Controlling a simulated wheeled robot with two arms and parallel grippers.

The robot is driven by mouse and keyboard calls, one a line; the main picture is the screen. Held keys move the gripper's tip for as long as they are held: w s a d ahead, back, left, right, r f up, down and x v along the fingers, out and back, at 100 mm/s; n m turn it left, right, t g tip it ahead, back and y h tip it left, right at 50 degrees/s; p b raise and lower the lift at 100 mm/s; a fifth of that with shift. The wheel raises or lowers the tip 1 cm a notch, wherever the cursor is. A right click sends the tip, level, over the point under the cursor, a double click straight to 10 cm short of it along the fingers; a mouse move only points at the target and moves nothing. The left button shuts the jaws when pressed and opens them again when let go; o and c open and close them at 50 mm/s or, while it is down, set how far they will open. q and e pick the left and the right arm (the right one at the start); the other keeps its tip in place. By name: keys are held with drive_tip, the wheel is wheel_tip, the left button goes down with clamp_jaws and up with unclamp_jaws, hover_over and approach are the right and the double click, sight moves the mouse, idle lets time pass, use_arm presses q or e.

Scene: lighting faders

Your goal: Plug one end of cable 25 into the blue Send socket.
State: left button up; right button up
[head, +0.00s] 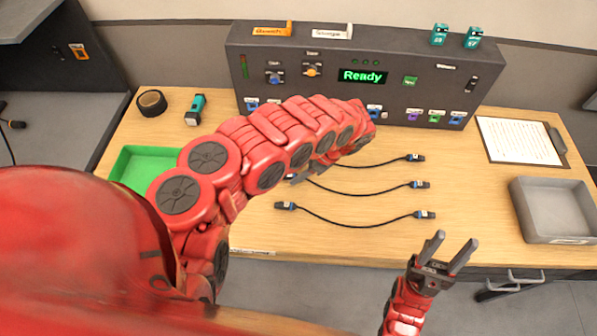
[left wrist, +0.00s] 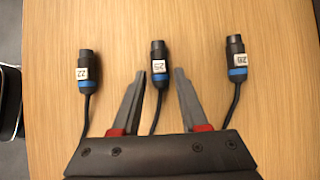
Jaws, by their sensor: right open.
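Three short black cables lie side by side on the table. In the left wrist view, the middle plug (left wrist: 158,62) has a blue ring and a label that reads 25; its cable runs back between my fingers. The middle cable's other plug (head: 420,184) lies to the right in the head view. My left gripper (head: 293,179) is open, its fingers (left wrist: 156,82) either side of cable 25 just behind the plug, not closed on it. The dark panel (head: 330,98) has several blue sockets, one at its lower right (head: 456,118); their labels are too small to read. My right gripper (head: 455,240) is open and empty.
Neighbouring plugs, one labelled 22 (left wrist: 85,66) and one apparently 28 (left wrist: 236,62), flank the middle one. A green tray (head: 135,165), grey bin (head: 548,215) and clipboard (head: 519,140) stand around. My left arm hides part of the panel's lower edge.

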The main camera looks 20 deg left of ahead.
use_arm(q)
clamp_jaws()
drive_tip(key=shift+r+p, duration=1.8)
drive_tip(key=shift+r, duration=0.7)
